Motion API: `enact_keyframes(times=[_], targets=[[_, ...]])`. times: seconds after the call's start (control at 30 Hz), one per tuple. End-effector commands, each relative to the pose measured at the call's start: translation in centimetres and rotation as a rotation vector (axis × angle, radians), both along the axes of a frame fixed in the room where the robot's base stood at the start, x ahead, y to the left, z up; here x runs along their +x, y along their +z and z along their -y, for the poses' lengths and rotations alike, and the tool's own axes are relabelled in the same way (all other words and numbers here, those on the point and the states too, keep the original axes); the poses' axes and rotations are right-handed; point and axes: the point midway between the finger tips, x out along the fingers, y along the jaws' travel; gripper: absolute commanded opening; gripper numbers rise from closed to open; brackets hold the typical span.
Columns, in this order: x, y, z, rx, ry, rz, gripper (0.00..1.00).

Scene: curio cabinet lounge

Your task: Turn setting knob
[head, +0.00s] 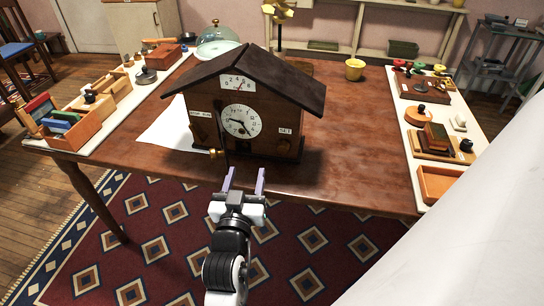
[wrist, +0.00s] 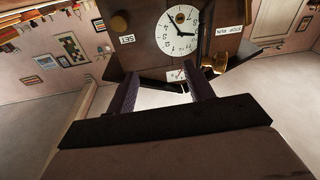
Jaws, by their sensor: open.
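A house-shaped wooden clock (head: 270,108) with a dark pitched roof stands on the table, its dial (head: 240,121) facing me. A round brown knob (head: 283,146) sits just below the SET label at the front's right; it also shows in the upside-down wrist view (wrist: 119,22), at upper left. A brass knob (head: 214,153) sticks out at the clock's lower left and shows beside the STOP RUN label in the wrist view (wrist: 216,62). My gripper (head: 245,178) is open and empty in front of the clock, low and left of the brown knob, apart from it.
The wooden table (head: 350,125) has free room right of the clock. White paper (head: 172,128) lies to its left. Boxes and trays line both table sides, including an orange-brown tray (head: 440,183) at right.

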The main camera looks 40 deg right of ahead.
Motion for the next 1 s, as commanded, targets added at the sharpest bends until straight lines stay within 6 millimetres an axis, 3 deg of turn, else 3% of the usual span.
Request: enact_keyframes(times=[0.03, 0.1, 0.3, 0.57, 1.0], targets=[[-1.4, -1.5, 1.4, 0.024, -0.052, -0.027, 0.52], [-2.7, -2.7, 2.5, 0.044, -0.098, -0.053, 0.52], [-3.6, -3.8, 3.8, 0.061, -0.14, -0.073, 0.52], [-2.2, -3.9, 5.6, 0.056, -0.137, -0.068, 0.52], [3.1, -3.3, 12.4, 0.059, -0.137, -0.073, 0.52]])
